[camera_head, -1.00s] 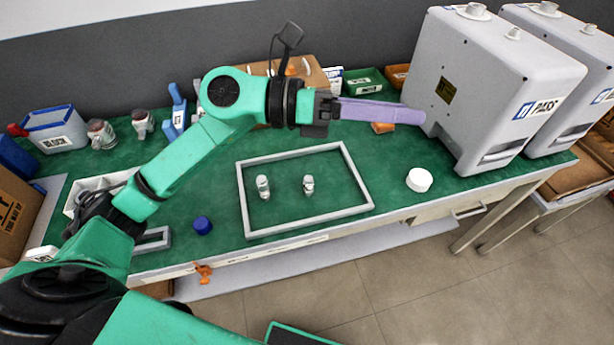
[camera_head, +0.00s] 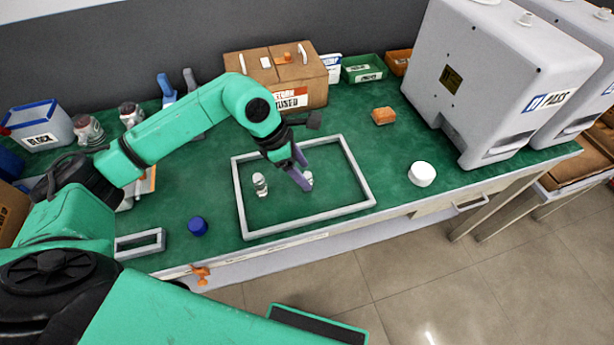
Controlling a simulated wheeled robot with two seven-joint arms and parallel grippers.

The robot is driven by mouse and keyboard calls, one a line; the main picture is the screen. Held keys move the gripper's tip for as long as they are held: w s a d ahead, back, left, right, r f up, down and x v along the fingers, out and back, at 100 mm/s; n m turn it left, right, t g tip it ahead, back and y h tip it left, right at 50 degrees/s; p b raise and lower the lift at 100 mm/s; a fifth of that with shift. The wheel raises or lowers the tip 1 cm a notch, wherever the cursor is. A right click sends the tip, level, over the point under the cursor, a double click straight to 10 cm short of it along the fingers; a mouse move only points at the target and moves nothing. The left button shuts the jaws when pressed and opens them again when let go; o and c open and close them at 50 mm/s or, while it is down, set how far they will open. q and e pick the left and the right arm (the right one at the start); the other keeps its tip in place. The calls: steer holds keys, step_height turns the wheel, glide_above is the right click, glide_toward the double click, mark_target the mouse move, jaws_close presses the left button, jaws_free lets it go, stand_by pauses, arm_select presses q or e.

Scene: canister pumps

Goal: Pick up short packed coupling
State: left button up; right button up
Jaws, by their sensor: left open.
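Two small whitish couplings stand inside a grey rectangular frame (camera_head: 243,214) on the green bench top. The left coupling (camera_head: 260,184) stands clear. The other coupling (camera_head: 309,179) is partly hidden behind the purple fingers of my left gripper (camera_head: 303,182). The frame does not make clear which of the two is the short packed one. My left gripper is open and points down at the right coupling, its fingertips close to it. Whether they touch it cannot be told. My right gripper is out of view.
A blue cap (camera_head: 198,226) and a white round lid (camera_head: 422,174) lie outside the frame. Large grey machines (camera_head: 490,80) fill the right. The frame's right half is clear.

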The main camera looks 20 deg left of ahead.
arm_select(q)
steer(key=shift+x, duration=1.05)
steer(key=shift+r, duration=0.1)
jaws_close()
steer(key=shift+r, duration=0.1)
